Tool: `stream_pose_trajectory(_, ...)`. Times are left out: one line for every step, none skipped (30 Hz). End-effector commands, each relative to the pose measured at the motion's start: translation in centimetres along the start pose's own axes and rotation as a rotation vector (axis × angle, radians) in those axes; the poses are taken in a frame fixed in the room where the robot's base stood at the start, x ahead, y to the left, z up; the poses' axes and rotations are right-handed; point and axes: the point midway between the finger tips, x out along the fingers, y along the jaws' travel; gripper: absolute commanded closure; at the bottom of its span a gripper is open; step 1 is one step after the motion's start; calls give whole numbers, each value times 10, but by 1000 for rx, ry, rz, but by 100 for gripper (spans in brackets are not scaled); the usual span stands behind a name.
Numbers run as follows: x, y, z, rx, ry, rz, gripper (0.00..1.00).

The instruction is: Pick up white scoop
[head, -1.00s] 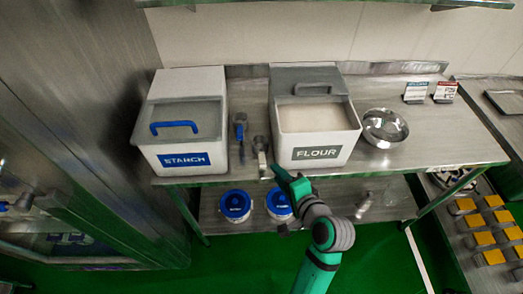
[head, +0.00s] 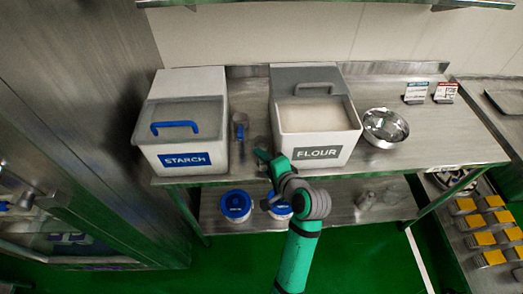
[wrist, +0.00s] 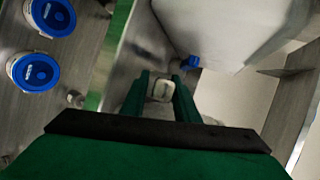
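The white scoop (wrist: 160,89) shows in the wrist view as a small pale, rounded shape between my fingers, near the table's front edge. In the head view my arm largely hides it, in the gap between the starch bin and the flour bin. My gripper (wrist: 162,84) is open, with one finger on each side of the scoop. I cannot tell whether the fingers touch it. In the head view my gripper (head: 263,157) is at the front edge of the table, just left of the flour bin.
The starch bin (head: 158,142) stands left and the flour bin (head: 341,146) right. A blue-handled scoop (head: 240,127) lies close by, left of the white one. A metal bowl (head: 385,127) stands right. Blue-lidded tubs (head: 236,205) sit on the shelf below.

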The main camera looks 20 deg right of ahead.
Motion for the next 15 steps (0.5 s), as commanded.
stream_pose_trajectory(8,-1,1,0,-3,1,72)
stream_pose_trajectory(13,-1,1,0,-3,2,72)
stream_pose_trajectory(19,-2,1,-1,-3,2,72)
stream_pose_trajectory(22,-2,1,0,-3,1,72)
stream_pose_trajectory(26,-2,1,0,-3,1,72)
stream_pose_trajectory(30,-2,1,0,-3,1,72)
stream_pose_trajectory(33,-2,1,0,-3,0,72)
stream_pose_trajectory(35,-2,1,-1,-2,0,72)
stream_pose_trajectory(37,-2,1,-1,-2,1,72)
stream_pose_trajectory(38,-2,1,-1,-2,1,72)
stream_pose_trajectory(38,-2,1,-1,-3,1,72)
stream_pose_trajectory(38,-2,1,-1,-2,1,72)
stream_pose_trajectory(38,-2,1,-1,-2,1,72)
stream_pose_trajectory(38,-2,1,-1,-2,1,72)
stream_pose_trajectory(38,-2,1,-1,-2,1,72)
